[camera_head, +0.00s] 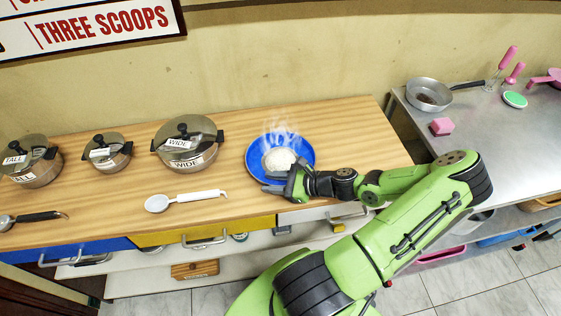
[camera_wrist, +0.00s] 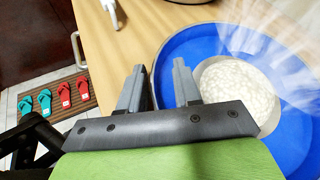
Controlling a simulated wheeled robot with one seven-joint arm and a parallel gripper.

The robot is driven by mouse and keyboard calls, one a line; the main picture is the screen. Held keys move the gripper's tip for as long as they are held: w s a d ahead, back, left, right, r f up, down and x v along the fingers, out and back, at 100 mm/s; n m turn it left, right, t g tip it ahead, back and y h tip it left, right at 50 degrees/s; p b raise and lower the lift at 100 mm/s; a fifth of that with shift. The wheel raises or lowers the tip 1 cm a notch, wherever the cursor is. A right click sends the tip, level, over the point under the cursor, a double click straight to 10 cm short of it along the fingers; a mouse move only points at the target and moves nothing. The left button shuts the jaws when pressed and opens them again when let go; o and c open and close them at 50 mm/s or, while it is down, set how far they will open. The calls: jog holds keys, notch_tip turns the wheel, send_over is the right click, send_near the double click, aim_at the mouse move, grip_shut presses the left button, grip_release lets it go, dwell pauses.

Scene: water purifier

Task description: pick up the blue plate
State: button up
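The blue plate (camera_head: 305,152) lies on the wooden counter with a steaming mound of white rice (camera_head: 278,160) in its middle. My gripper (camera_head: 272,183) is at the plate's near edge and hides part of it. In the wrist view my gripper (camera_wrist: 159,66) is open, its two fingers apart. The left finger is outside the rim of the blue plate (camera_wrist: 208,42) and the right finger is over its inside. The rim shows between them. I cannot tell whether either finger touches the plate. The rice (camera_wrist: 238,88) is right of the fingers.
Lidded pots (camera_head: 187,146) stand to the left on the wooden counter (camera_head: 105,205). Drawers with handles (camera_head: 205,232) are below the front edge. A metal table (camera_head: 480,135) with a pan (camera_head: 428,94) is at right.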

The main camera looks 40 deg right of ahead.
grip_shut()
jog(key=shift+r, duration=0.2)
notch_tip(320, 180, up, 10)
jog(key=p, duration=0.3)
jog(key=shift+f+p, duration=0.15)
jog(key=shift+p, duration=0.25)
